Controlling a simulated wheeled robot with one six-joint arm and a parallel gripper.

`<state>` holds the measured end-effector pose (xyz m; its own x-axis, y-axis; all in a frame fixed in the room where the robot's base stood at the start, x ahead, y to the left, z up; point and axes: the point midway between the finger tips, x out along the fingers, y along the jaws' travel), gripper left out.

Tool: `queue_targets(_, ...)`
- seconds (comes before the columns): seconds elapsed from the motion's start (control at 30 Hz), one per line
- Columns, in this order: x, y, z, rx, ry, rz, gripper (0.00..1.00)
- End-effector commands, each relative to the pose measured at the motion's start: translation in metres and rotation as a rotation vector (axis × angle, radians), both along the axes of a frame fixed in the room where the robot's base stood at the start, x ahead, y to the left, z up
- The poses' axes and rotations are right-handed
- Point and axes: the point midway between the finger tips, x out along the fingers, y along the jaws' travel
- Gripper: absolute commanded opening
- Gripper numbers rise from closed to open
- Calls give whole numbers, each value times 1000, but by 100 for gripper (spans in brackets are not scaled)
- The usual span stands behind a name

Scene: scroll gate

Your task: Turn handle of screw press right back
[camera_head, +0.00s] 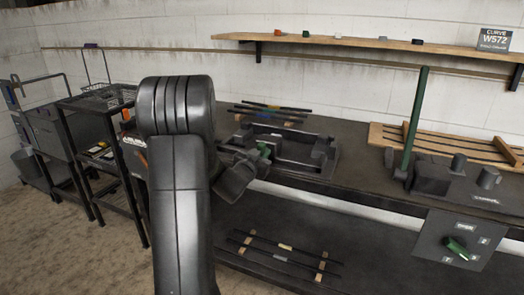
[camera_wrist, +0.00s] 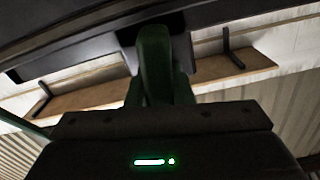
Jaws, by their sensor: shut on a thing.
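A dark, low press-like device (camera_head: 318,158) stands on the bench in the head view. A small green handle (camera_head: 263,150) shows at its left front. My gripper (camera_head: 252,163) is at this handle, and my arm hides part of the area. In the wrist view the green handle (camera_wrist: 155,60) runs down the middle to the dark gripper body. My gripper is shut on it. The fingertips are too dark to make out clearly, and the handle's exact turn angle cannot be told.
A machine (camera_head: 445,180) with a tall green lever (camera_head: 415,120) stands to the right. Below it is a panel (camera_head: 430,243) with a green knob (camera_head: 458,248). A wooden rack (camera_head: 385,133) is behind. Rods lie on the lower shelf (camera_head: 300,228). A wall shelf (camera_head: 350,42) holds small items. Carts stand left.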

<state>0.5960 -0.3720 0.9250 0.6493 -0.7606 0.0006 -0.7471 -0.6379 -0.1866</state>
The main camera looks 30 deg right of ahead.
Motion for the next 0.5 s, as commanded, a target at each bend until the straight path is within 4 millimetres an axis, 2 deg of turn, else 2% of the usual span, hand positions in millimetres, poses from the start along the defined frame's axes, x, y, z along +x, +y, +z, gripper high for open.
queue_targets(0.5,0,1,-3,-90,113,1,0)
